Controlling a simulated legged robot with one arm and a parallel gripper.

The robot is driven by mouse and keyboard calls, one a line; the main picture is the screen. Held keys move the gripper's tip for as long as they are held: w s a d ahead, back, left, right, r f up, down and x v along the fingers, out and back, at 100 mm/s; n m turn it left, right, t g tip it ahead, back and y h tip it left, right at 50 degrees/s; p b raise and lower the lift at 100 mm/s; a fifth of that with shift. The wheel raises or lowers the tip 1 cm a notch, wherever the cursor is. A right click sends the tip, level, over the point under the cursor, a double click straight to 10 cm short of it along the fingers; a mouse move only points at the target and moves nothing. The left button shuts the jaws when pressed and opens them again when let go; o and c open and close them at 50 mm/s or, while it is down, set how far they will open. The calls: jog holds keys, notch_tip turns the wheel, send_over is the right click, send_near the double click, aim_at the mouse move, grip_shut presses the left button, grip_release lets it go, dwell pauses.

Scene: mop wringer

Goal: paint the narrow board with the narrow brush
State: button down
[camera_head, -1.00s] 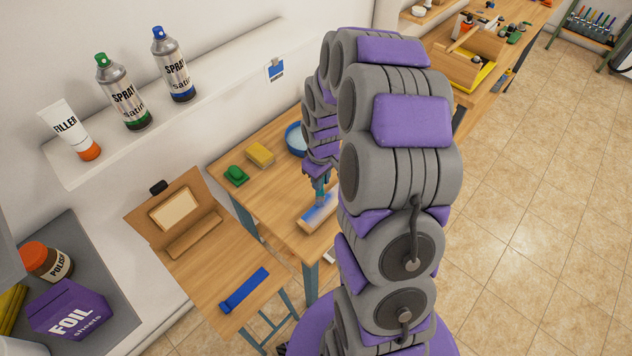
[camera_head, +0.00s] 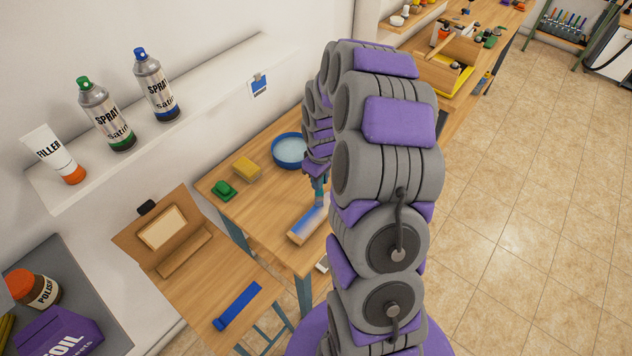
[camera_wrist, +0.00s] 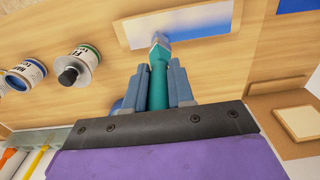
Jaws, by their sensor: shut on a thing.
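My gripper (camera_wrist: 160,88) is shut on the teal handle of a narrow brush (camera_wrist: 159,62). The brush points at the narrow board, and its pale bristles are at the board's edge in the wrist view; I cannot tell if they press on it. The narrow board (camera_wrist: 185,22) lies on the wooden table, pale with a blue painted stretch. In the head view the board (camera_head: 303,228) shows blue along part of its top and bare at its near end. My arm hides its far end. The brush (camera_head: 320,192) stands nearly upright over it.
A blue bowl (camera_head: 289,150), a yellow sponge (camera_head: 246,169) and a green block (camera_head: 221,189) are at the table's back. A blue strip (camera_head: 237,306) lies on the lower table.

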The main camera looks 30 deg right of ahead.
jog(key=shift+d, duration=3.15)
jog(key=s+a, duration=0.3)
jog(key=a, duration=0.5)
jog(key=s+a, duration=0.3)
jog(key=a, duration=0.6)
jog(key=shift+s+a+f, duration=0.15)
jog(key=shift+s+a, duration=0.15)
jog(key=shift+s, duration=0.05)
jog(key=w+d+p, duration=0.1)
jog(key=w+d, duration=0.1)
jog(key=d, duration=0.4)
jog(key=w+d, duration=0.2)
jog(key=d, duration=0.4)
jog(key=shift+w+d+p, duration=0.3)
jog(key=shift+d+p, duration=0.05)
jog(key=shift+d, duration=0.05)
dwell(1.2)
